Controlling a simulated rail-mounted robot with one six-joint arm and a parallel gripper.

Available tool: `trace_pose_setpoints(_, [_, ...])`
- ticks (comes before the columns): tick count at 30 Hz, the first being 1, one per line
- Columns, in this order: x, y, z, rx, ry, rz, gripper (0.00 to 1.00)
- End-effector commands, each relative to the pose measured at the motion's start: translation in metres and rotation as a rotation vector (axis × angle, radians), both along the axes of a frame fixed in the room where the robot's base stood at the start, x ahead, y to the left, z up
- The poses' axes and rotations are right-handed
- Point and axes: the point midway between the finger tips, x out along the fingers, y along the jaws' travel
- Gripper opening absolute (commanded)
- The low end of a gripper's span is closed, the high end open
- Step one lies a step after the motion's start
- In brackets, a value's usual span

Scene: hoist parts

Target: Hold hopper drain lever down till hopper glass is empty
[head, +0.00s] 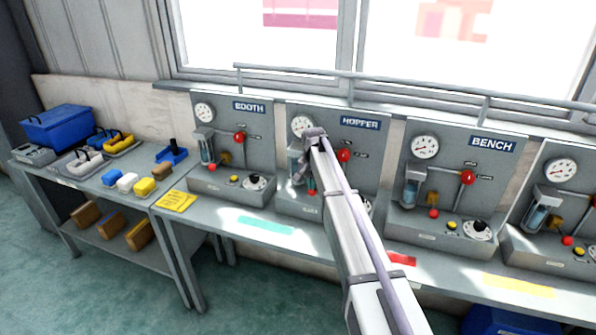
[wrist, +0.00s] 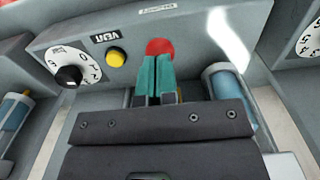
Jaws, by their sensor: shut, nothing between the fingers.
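The hopper panel (head: 362,178) is partly covered by my arm in the head view. In the wrist view, which is turned over, my gripper (wrist: 157,62) has its teal fingers together and empty. Its tips are at the red knob (wrist: 160,46) of the drain lever and overlap it; whether they press on it I cannot tell. The hopper glass (wrist: 222,82) stands beside the fingers and shows blue liquid; its level is not clear. In the head view the glass (head: 295,160) is mostly hidden behind my wrist.
A yellow button (wrist: 116,56) and a dial (wrist: 78,70) sit beside the red knob. The booth panel (head: 232,130) and bench panel (head: 450,150) flank the hopper panel. A rail (head: 410,84) runs above the panels. A side table (head: 95,185) holds coloured blocks and a blue box.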

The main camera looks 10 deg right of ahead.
Motion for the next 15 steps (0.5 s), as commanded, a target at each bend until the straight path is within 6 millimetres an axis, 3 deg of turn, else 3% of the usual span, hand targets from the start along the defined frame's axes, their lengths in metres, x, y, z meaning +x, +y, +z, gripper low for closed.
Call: trace_pose_setpoints(15, [0.0,0.0,-0.017,0.0,0.0,0.0,0.0])
